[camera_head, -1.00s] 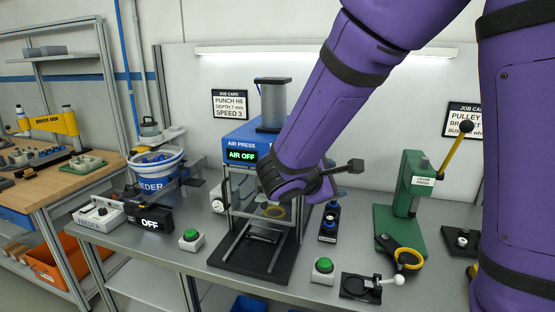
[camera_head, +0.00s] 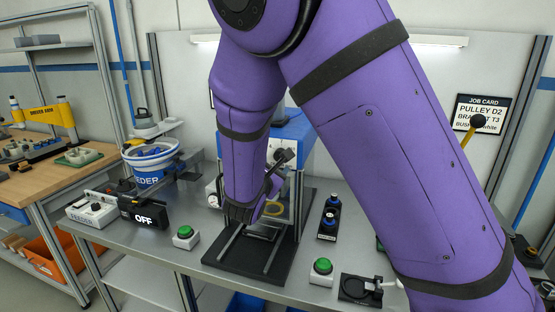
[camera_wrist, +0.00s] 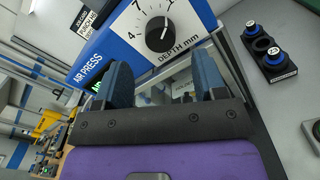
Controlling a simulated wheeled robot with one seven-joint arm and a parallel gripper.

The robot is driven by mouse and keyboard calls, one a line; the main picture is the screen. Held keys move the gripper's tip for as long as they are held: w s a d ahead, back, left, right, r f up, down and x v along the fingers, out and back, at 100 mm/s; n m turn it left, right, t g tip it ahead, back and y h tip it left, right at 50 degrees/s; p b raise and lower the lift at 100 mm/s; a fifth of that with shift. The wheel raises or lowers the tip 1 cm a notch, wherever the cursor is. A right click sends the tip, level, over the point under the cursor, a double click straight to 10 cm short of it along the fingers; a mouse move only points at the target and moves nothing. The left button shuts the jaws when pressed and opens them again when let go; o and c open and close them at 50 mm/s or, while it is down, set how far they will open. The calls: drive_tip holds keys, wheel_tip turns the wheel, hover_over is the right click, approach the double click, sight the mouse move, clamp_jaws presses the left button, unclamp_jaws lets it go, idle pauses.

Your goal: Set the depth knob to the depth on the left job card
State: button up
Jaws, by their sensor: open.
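The depth knob (camera_wrist: 160,33) is a black round knob on the white dial of the air press (camera_wrist: 100,58), with "DEPTH mm" printed below it. The numbers 4 and 7 show on the dial; I cannot surely read the knob's setting. My gripper (camera_wrist: 164,80) is open, its two blue fingers apart and empty, with the knob beyond and between them in the wrist view. The left job card (camera_wrist: 88,18) shows only partly there.
Green buttons (camera_head: 185,236) and (camera_head: 322,268) stand at the bench front. The feeder bucket (camera_head: 152,163) and OFF display (camera_head: 146,214) are at left. The right job card (camera_head: 483,116) hangs behind.

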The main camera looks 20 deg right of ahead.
sight(279, 158)
drive_tip(key=shift+x, duration=2.55)
drive_tip(key=c, duration=0.9)
drive_tip(key=shift+n, duration=0.3)
drive_tip(key=n, duration=0.5)
drive_tip(key=shift+n, duration=0.3)
drive_tip(key=n, duration=0.5)
drive_tip(key=shift+s+d, duration=0.1)
drive_tip(key=shift+n, duration=0.4)
drive_tip(key=shift+f, duration=0.1)
